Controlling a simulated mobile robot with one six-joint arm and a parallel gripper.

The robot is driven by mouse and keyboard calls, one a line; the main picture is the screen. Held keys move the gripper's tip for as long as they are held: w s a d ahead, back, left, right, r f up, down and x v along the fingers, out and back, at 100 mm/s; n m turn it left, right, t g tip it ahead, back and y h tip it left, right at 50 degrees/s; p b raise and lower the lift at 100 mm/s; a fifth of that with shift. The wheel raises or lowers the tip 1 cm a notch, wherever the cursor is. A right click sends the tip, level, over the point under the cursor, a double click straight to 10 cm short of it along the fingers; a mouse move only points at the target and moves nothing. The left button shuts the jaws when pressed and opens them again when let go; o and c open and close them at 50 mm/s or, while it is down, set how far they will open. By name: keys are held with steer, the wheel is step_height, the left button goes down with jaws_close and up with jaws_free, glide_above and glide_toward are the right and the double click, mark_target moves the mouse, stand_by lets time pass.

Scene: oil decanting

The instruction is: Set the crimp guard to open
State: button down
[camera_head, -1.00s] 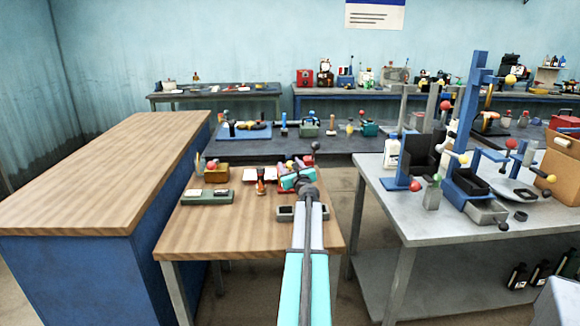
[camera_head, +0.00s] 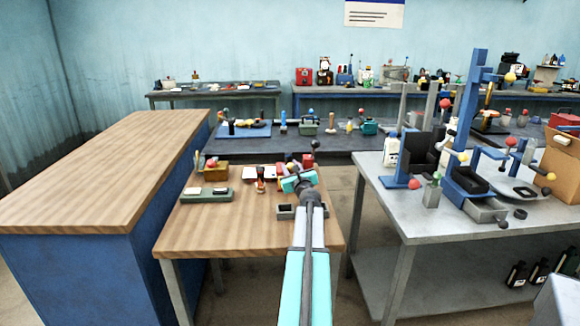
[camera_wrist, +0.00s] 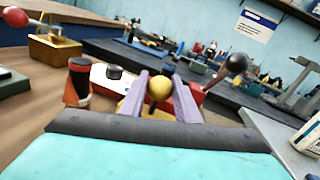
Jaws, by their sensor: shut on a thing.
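In the wrist view my gripper (camera_wrist: 164,97) has its two pale purple fingers on either side of a yellow ball knob (camera_wrist: 159,88), shut on it. The knob belongs to a low device at the back of the wooden table; I cannot tell for sure that it is the crimp guard. A red part with a black ball lever (camera_wrist: 237,62) stands just right of the fingers. In the head view the teal end of my arm (camera_head: 299,183) hides most of this device; the red part (camera_head: 308,160) and the black ball (camera_head: 315,146) show behind it.
A grey tray (camera_head: 285,211) lies beside my arm. The table's front left is clear.

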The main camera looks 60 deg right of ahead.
steer(key=shift+s+a+f, duration=0.2)
steer(key=shift+s, duration=0.05)
steer(key=c, duration=1.5)
jaws_free()
steer(key=shift+o, duration=0.7)
steer(key=shift+s+r, duration=0.1)
steer(key=shift+r, duration=0.05)
steer(key=shift+a, duration=0.15)
steer(key=b+v, duration=0.1)
steer(key=v, duration=1.2)
steer(key=shift+a, duration=0.2)
steer(key=shift+s, duration=0.15)
